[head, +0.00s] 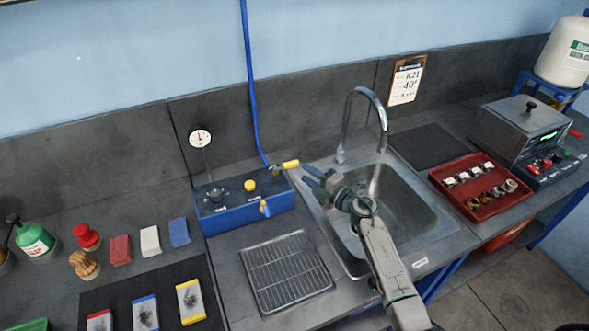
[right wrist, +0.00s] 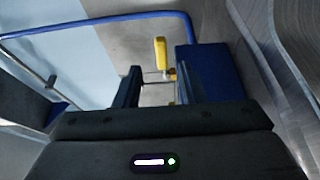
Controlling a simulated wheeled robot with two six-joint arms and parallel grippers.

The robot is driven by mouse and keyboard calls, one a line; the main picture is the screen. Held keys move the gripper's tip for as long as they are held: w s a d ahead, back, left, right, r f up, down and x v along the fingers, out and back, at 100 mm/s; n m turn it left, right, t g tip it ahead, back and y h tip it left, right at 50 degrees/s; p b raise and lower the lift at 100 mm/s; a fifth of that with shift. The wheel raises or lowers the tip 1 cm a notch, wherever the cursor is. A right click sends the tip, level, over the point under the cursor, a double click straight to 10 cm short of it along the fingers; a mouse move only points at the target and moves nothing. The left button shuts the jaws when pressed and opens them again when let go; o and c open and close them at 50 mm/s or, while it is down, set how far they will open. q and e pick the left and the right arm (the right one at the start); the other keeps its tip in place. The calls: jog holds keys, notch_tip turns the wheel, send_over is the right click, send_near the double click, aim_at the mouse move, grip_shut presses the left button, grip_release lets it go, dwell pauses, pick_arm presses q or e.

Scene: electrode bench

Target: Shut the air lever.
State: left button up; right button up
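The air lever (head: 290,164) is a yellow handle at the end of the blue air hose (head: 246,80), by the back right corner of a blue box (head: 225,218). It points right, towards the sink. My right gripper (head: 307,176) is open and empty just right of the lever, with a small gap. In the right wrist view the yellow lever (right wrist: 160,52) shows beyond and between the two spread fingertips (right wrist: 158,78). A smaller yellow part lies close to it, near the blue box (right wrist: 217,72). My left gripper is out of view.
A wire rack (head: 287,272) lies in front of the box.

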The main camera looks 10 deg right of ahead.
aim_at(293, 166)
jog(key=b+x, duration=0.2)
jog(key=x, duration=0.4)
jog(key=shift+a+f, duration=0.1)
grip_shut()
